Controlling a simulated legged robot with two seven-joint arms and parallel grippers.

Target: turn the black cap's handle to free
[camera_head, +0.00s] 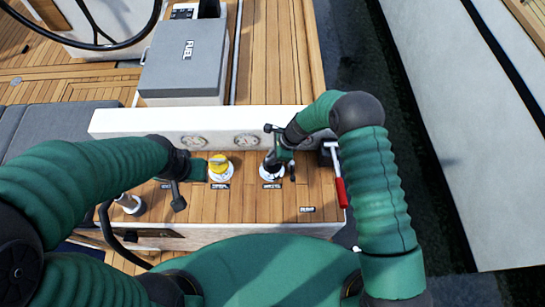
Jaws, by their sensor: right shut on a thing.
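The black cap (269,168) sits on a white round base on the wooden deck panel, right of the yellow cap. My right gripper (279,157) reaches down over it from the upper right and is shut on its handle. The gripper covers much of the handle, so its exact angle is hard to read. My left gripper (178,188) hangs over the panel left of the yellow cap, apart from the black cap. Its jaw opening cannot be made out.
The yellow cap (218,164) stands close between my grippers. A white ledge with gauges (246,140) runs behind the caps. A red-handled lever (340,188) is at the right edge. A metal fitting (129,203) is at the left. A grey FUEL box (186,55) stands behind.

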